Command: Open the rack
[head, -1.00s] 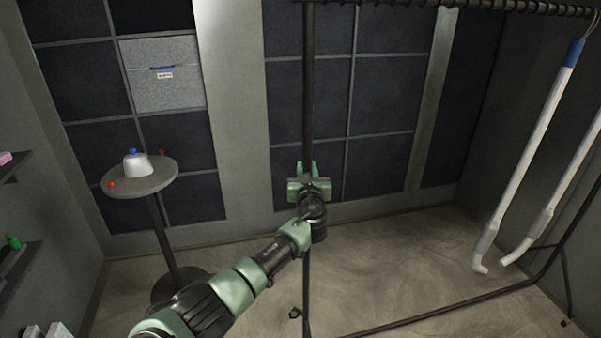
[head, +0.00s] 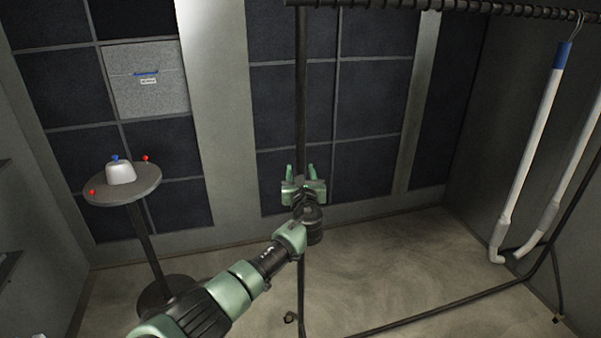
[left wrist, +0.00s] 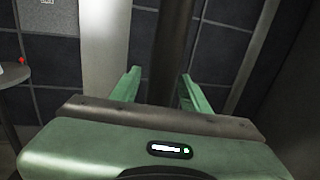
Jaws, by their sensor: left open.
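The black rack (head: 301,90) has a vertical post at its left end, a ribbed top bar and a base rail on the floor. Two white tubes with blue ends hang at its right end. My left gripper (head: 303,172) is open, with the post between its two green fingers in the head view. In the left wrist view the fingers (left wrist: 157,92) stand on either side of the dark post (left wrist: 171,50). I cannot tell if they touch it. My right gripper is not in view.
A small round table (head: 122,186) stands at the left with a white dome (head: 121,173) and red knobs on it. Shelves edge the far left. The floor between table and rack is clear.

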